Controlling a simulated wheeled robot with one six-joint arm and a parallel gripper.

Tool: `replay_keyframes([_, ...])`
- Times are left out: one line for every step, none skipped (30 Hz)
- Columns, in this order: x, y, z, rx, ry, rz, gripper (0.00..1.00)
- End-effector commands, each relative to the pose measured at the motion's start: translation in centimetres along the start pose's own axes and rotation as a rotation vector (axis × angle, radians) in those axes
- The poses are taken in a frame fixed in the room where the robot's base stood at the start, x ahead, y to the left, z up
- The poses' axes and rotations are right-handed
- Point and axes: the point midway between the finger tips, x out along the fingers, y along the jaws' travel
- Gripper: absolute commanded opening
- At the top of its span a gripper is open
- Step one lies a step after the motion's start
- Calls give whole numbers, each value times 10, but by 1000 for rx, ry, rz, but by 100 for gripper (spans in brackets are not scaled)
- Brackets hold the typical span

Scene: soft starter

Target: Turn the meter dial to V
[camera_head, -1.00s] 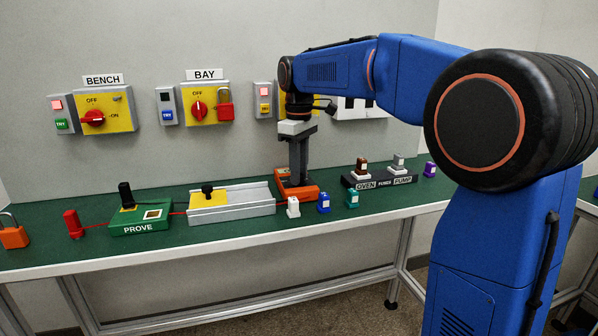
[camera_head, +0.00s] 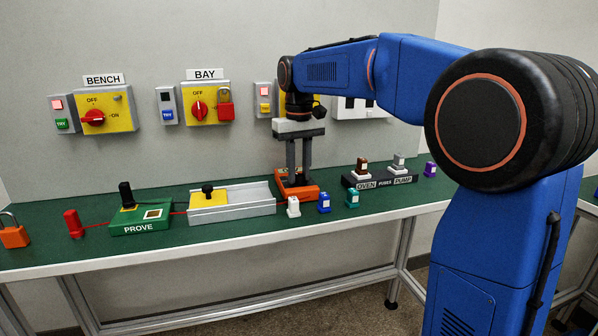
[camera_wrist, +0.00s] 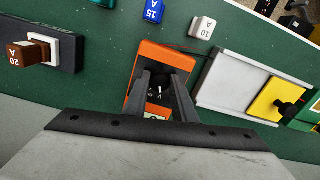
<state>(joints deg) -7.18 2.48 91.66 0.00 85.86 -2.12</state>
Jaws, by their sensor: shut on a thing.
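The meter is an orange box (camera_head: 312,193) on the green bench, right of the grey tray. It also shows in the wrist view (camera_wrist: 150,55), with a dark face and small white marks. My gripper (camera_head: 297,178) points straight down over the meter. In the wrist view its two dark fingers (camera_wrist: 161,76) reach the meter's face and are shut on the dial. The fingers largely hide the dial, so I cannot tell which mark it points to.
A grey tray with a yellow block (camera_head: 208,198) and the green PROVE unit (camera_head: 140,222) stand to the left. White, blue and teal fuses (camera_head: 324,204) stand in front right. The OVEN/PUMP fuse holder (camera_head: 380,183) is further right. Wall switches (camera_head: 206,103) are behind.

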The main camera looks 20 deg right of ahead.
Motion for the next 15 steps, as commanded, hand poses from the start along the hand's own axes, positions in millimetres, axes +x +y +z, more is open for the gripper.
replay_keyframes([0,0,0,17,1,0,2])
replay_keyframes([0,0,0,26,1,0,2])
replay_keyframes([0,0,0,37,1,0,2])
replay_keyframes([0,0,0,45,1,0,2])
replay_keyframes([0,0,0,50,1,0,2])
replay_keyframes([0,0,0,56,1,0,2])
replay_keyframes([0,0,0,60,1,0,2])
replay_keyframes([0,0,0,64,1,0,2])
replay_keyframes([0,0,0,67,1,0,2])
replay_keyframes([0,0,0,69,1,0,2])
replay_keyframes([0,0,0,70,1,0,2])
replay_keyframes([0,0,0,71,1,0,2])
replay_keyframes([0,0,0,71,1,0,2])
replay_keyframes([0,0,0,71,1,0,2])
replay_keyframes([0,0,0,71,1,0,2])
